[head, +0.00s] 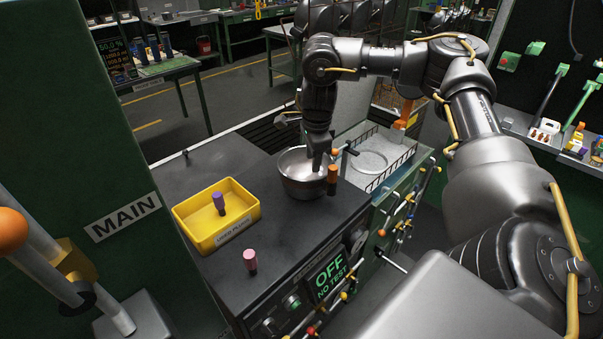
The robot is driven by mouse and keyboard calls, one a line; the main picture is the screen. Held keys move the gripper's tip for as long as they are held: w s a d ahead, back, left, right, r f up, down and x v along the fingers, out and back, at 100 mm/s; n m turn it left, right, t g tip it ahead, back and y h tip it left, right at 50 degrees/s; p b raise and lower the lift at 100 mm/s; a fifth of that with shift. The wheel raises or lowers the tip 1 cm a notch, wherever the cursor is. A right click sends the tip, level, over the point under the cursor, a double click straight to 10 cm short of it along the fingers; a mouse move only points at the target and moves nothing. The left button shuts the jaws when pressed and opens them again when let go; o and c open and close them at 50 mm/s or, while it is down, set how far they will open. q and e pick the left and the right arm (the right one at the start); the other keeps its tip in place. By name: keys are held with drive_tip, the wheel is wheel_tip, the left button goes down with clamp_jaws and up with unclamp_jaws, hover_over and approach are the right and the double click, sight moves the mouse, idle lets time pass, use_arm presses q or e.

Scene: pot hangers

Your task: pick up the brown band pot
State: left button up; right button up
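A round silver metal pot (297,180) stands on the dark bench top, in the middle of the head view. I cannot make out a brown band on it. My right gripper (318,161) points down at the pot's right rim, with its fingertips overlapping the rim in the picture. The fingers are small and dark, so I cannot tell whether they are open, shut or touching the pot. A small orange-brown cylinder (332,176) stands upright just right of the pot. My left gripper is not in view.
A yellow tray (190,236) labelled for used plugs holds a purple plug (219,203). A pink plug (250,261) stands near the bench's front edge. A wire-railed basin (372,160) lies right of the pot. The bench top behind the tray is clear.

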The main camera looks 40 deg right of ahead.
sight(314, 179)
wheel_tip(314, 179, down, 4)
drive_tip(key=shift+d+r, duration=0.15)
drive_tip(key=shift+r, duration=0.05)
drive_tip(key=shift+w+d+f, duration=0.1)
drive_tip(key=shift+w+f, duration=0.1)
drive_tip(key=shift+f, duration=0.3)
drive_tip(key=shift+w+f, duration=0.2)
drive_tip(key=shift+f, duration=0.25)
drive_tip(key=shift+s, duration=0.1)
drive_tip(key=shift+f+p, duration=0.15)
drive_tip(key=shift+p, duration=0.3)
drive_tip(key=f+p, duration=0.1)
drive_tip(key=f, duration=0.1)
drive_tip(key=d+f+p, duration=0.1)
drive_tip(key=f, duration=0.1)
drive_tip(key=shift+w+f, duration=0.2)
drive_tip(key=shift+f, duration=0.2)
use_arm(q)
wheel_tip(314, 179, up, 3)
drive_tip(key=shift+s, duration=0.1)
use_arm(e)
clamp_jaws()
